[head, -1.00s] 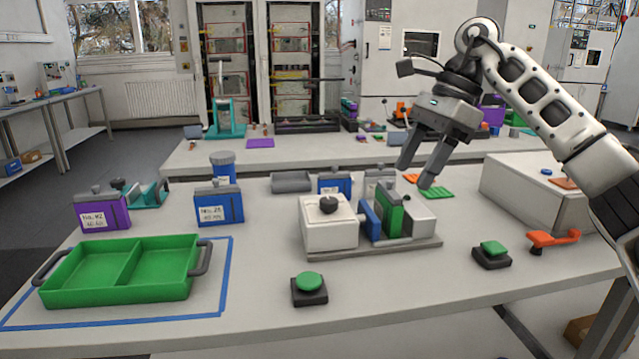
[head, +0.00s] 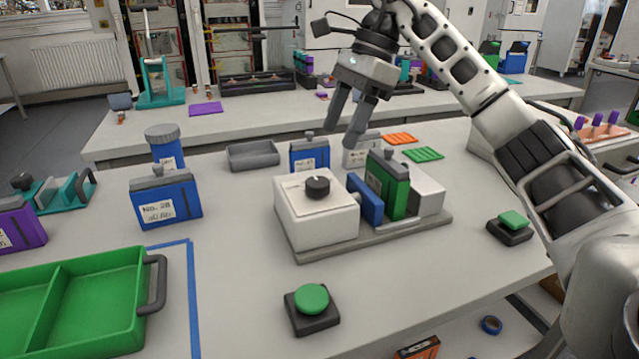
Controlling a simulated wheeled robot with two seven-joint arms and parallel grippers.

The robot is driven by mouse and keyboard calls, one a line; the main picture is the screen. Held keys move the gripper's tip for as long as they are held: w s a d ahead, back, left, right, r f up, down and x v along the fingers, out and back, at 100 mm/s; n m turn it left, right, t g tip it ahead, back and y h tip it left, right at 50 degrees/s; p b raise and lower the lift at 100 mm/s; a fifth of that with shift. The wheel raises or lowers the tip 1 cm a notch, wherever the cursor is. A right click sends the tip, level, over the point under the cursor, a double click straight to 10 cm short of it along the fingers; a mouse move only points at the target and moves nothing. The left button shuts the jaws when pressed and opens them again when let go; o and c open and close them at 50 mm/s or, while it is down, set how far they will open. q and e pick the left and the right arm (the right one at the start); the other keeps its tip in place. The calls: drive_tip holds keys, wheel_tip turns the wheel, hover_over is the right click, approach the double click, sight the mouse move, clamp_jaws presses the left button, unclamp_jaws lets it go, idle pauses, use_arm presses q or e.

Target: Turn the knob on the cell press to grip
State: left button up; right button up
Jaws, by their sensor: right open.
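The cell press (head: 325,228) stands mid-table on a grey base plate. The black knob (head: 317,186) sits on top of its white block at the left. Right of that block are a blue jaw plate (head: 367,199) and a green cell (head: 388,186) standing upright before another white block; I cannot tell whether the plate touches the cell. My right gripper (head: 343,121) is open and empty, fingers pointing down, above and behind the press, up and slightly right of the knob in the picture. My left gripper is out of view.
A green button (head: 311,299) stands in front of the press and another (head: 513,220) to its right. A blue cell (head: 166,201) and a green tray (head: 70,300) are at the left. More cells stand behind the press. The table front is mostly clear.

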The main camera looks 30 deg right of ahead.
sight(319, 181)
drive_tip(key=x, duration=0.9)
drive_tip(key=shift+a+f+b, duration=0.15)
drive_tip(key=shift+f+b, duration=0.05)
drive_tip(key=shift+b, duration=0.1)
drive_tip(key=c, duration=1)
